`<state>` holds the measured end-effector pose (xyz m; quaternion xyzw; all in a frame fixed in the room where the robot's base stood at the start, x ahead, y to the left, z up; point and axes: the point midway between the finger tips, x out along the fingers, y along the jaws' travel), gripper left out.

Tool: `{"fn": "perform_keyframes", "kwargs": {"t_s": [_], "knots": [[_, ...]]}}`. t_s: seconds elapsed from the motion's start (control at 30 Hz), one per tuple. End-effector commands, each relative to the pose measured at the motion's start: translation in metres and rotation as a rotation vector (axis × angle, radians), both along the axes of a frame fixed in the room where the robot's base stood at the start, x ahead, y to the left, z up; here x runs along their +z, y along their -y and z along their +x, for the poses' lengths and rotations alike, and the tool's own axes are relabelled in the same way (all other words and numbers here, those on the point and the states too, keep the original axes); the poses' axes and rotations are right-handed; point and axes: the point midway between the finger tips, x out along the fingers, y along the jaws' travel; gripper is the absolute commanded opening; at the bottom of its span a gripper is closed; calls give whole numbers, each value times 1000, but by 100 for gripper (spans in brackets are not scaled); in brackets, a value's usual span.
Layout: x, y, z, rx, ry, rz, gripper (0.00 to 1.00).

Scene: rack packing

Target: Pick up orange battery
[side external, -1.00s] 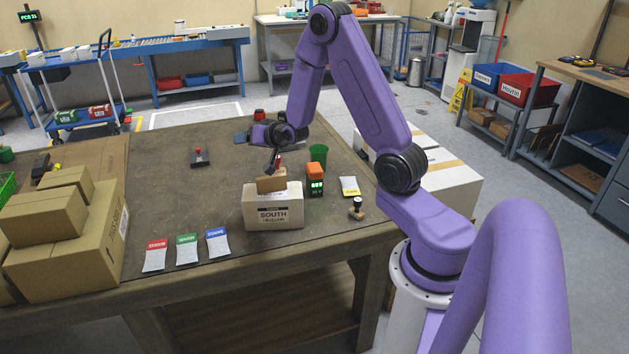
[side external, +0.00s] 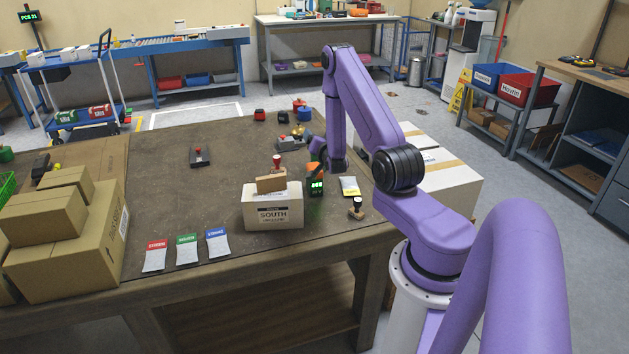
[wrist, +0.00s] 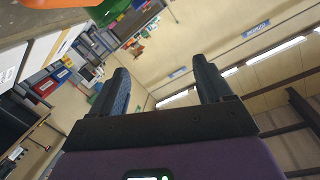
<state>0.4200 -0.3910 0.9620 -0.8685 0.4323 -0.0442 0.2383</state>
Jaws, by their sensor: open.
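The orange battery (side external: 314,168) sits upright in the small black charger (side external: 315,187) with a green lit display, right of the SOUTH box in the side view. My arm's dark end partly covers it. An orange shape, likely the battery, shows at the upper left edge of the wrist view (wrist: 45,3), outside the space between my fingers. My gripper (wrist: 160,64) is open and empty, its two dark fingers apart. In the side view it is close beside the battery; whether it touches cannot be told.
The white SOUTH box (side external: 272,208) with cardboard standing in it is just left of the charger. A red-topped stamp (side external: 277,162) stands behind it. A yellow-marked packet (side external: 349,186) and a small stamp (side external: 356,207) lie to the right.

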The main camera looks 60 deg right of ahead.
Motion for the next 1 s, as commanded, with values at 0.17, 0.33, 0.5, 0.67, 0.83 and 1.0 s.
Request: {"fn": "perform_keyframes", "kwargs": {"t_s": [0.17,0.33,0.5,0.67,0.83,1.0], "knots": [[-29,-22,-9,14,-119,-10,79],[-55,-45,-19,46,-254,-27,79],[-80,-72,-32,93,-409,-58,79],[-91,-85,-42,122,-501,-82,79],[-96,-82,-40,127,-521,-90,79],[-101,-73,-32,128,-519,-89,79]]}}
